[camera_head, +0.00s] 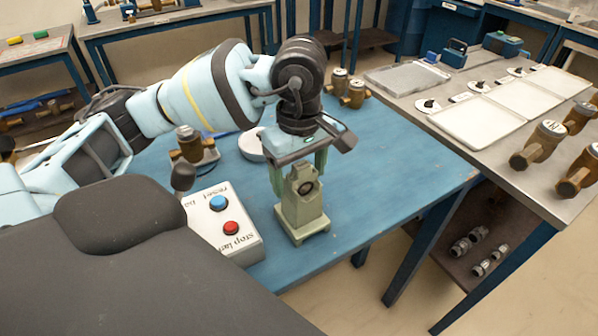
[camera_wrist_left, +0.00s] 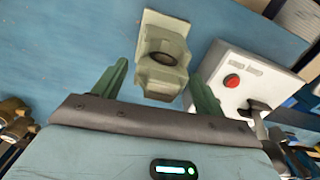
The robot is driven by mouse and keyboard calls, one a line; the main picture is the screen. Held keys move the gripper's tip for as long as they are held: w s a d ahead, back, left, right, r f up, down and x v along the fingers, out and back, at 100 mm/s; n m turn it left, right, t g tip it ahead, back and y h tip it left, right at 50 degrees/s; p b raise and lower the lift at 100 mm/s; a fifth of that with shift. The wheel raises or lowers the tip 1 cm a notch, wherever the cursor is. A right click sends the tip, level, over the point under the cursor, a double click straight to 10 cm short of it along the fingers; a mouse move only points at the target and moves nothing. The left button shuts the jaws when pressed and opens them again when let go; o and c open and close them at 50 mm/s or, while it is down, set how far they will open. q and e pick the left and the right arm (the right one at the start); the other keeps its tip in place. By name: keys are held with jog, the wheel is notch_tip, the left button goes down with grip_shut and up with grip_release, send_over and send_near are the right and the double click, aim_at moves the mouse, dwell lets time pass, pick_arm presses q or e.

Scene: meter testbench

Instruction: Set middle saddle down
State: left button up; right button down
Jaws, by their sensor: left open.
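The middle saddle, a pale green block with a square foot and a round opening near its top (camera_head: 302,208), stands upright on the blue table (camera_head: 400,165). My left gripper (camera_head: 303,165) points down at its upper part, with a finger on each side. My right gripper is not in view.
A white box with a blue and a red button (camera_head: 222,220) stands left of the saddle; it also shows in the left wrist view (camera_wrist_left: 240,85). Brass meters (camera_head: 350,92) stand farther back. White trays (camera_head: 485,122) lie on the grey bench. The table right of the saddle is clear.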

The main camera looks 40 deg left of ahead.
pick_arm(q)
notch_tip(320, 180, up, 11)
jog(key=shift+f+p, duration=0.1)
jog(key=shift+p, duration=0.45)
jog(key=shift+r, duration=0.55)
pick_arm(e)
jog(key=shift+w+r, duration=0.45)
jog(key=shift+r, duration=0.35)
pick_arm(q)
jog(key=shift+f, duration=0.1)
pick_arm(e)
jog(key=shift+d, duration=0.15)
